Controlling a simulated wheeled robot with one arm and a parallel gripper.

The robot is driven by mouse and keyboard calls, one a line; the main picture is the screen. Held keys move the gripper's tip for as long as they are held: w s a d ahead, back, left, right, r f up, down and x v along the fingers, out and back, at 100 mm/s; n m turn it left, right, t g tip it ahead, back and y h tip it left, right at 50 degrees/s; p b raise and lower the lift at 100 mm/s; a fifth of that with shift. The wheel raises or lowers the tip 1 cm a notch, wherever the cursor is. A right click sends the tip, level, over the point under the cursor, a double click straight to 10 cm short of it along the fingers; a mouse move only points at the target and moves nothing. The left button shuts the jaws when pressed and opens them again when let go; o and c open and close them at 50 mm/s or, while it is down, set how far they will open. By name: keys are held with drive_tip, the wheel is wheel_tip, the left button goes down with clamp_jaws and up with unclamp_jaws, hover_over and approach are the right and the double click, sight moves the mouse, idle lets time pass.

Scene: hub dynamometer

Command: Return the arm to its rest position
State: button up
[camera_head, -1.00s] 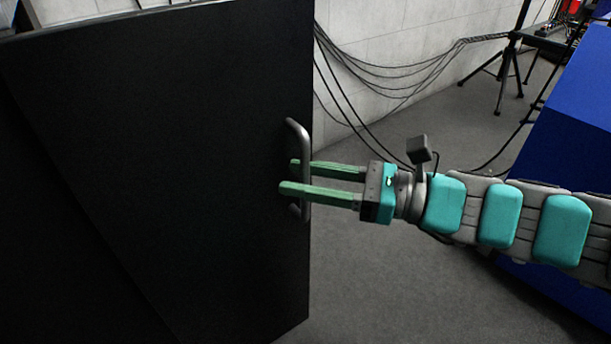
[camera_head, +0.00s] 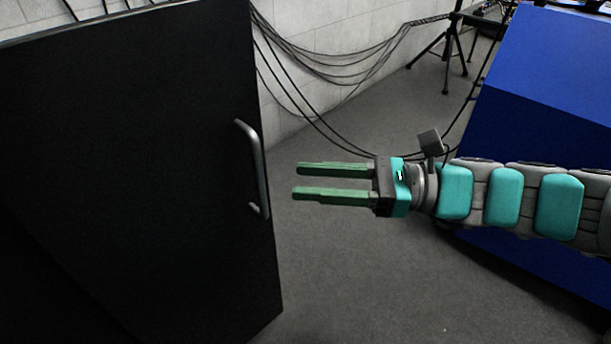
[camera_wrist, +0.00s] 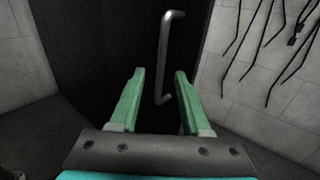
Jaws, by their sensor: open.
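My gripper (camera_head: 298,181) is open and empty in the head view, its two green fingers pointing left. It is apart from the black door (camera_head: 130,180), to the right of the door's edge. The door's grey bar handle (camera_head: 257,168) is to the left of the fingertips, with a gap between. In the wrist view the handle (camera_wrist: 166,58) stands beyond the open fingers (camera_wrist: 158,76), on the dark door panel (camera_wrist: 105,50). My arm stretches in from the right of the head view, roughly level.
A large blue block (camera_head: 545,90) stands behind and below my arm at the right. Black cables (camera_head: 340,65) hang along the white block wall, and a tripod stand (camera_head: 447,50) is at the back. Grey floor (camera_head: 360,270) is clear below my gripper.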

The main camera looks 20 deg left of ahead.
idle(0.3)
drive_tip(key=s+d+f+n+t+h+p, duration=0.1)
drive_tip(key=s+d+f+n+h+p, duration=0.65)
drive_tip(key=s+d+n+h, duration=0.2)
drive_tip(key=s+d+r+n+t+h+p, duration=0.1)
drive_tip(key=d+n+h+p, duration=0.3)
drive_tip(key=d, duration=1.4)
drive_tip(key=s+n+t+h, duration=0.1)
drive_tip(key=h, duration=0.3)
drive_tip(key=shift+s, duration=0.15)
drive_tip(key=shift+a+r+n, duration=0.1)
drive_tip(key=shift+a+n, duration=0.1)
drive_tip(key=shift+n, duration=0.05)
